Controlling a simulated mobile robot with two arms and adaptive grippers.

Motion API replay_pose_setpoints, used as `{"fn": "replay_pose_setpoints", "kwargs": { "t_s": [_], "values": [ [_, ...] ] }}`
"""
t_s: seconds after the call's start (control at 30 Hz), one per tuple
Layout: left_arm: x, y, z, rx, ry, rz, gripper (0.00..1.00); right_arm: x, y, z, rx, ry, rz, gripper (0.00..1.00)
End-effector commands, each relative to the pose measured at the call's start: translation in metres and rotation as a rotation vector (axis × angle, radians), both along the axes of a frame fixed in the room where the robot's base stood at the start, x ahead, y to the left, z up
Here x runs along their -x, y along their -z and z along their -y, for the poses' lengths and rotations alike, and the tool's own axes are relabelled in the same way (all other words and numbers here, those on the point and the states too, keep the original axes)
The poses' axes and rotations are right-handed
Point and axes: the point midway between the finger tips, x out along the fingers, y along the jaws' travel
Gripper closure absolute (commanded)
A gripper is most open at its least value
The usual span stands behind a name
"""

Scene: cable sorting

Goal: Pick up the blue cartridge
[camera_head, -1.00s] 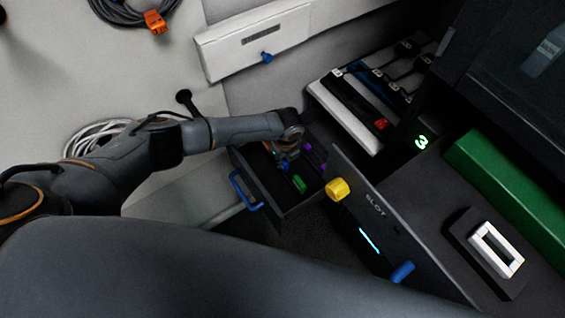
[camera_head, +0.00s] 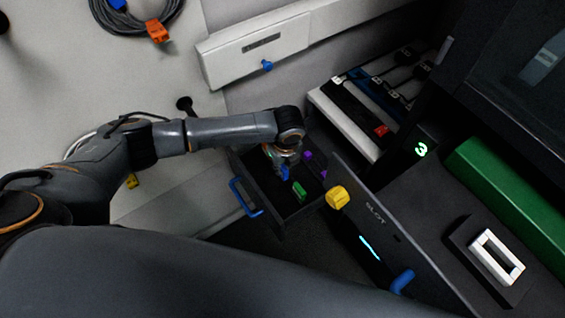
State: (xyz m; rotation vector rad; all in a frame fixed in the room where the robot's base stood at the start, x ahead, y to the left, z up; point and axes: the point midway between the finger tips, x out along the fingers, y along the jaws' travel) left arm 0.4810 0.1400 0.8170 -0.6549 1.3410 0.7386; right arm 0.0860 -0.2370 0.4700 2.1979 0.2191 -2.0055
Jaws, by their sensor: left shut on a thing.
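The blue cartridge (camera_head: 285,173) is a small blue piece at the fingertips of my left gripper (camera_head: 284,163), inside or just over the open dark drawer (camera_head: 283,230). My left gripper points down into the drawer and is shut on the blue cartridge. The fingers are small and partly hidden by the wrist. A green cartridge (camera_head: 299,191) stands in the drawer just right of and below the blue one. Purple cartridges (camera_head: 308,156) are at the drawer's right side. My right gripper is not in view.
The drawer has a blue handle (camera_head: 243,199). A dark panel marked SLOT (camera_head: 376,215) with a yellow knob (camera_head: 337,197) stands close to its right. A white case with cables (camera_head: 345,118) lies behind. Coiled cable (camera_head: 140,22) hangs at upper left.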

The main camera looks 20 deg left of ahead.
Motion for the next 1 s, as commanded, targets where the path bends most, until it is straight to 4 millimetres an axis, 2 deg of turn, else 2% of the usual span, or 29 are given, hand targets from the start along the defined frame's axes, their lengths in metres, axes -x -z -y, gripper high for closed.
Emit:
{"fn": "replay_pose_setpoints", "kwargs": {
  "t_s": [0.07, 0.3, 0.5, 0.7, 1.0],
  "values": [
    [0.013, -0.015, 0.003, 0.002, 0.003, 0.001, 1.0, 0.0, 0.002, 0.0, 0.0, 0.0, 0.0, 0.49],
    [0.061, -0.033, 0.014, 0.002, 0.003, -0.001, 1.0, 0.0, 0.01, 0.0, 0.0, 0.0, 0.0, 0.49],
    [0.087, -0.045, 0.02, 0.002, 0.001, -0.001, 1.0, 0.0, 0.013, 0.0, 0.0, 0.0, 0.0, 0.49],
    [0.097, -0.054, 0.022, 0.001, 0.0, -0.001, 1.0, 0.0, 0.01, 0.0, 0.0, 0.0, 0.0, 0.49],
    [0.098, -0.066, 0.022, 0.0, -0.001, -0.001, 1.0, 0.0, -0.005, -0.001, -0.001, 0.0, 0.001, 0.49]
  ]
}}
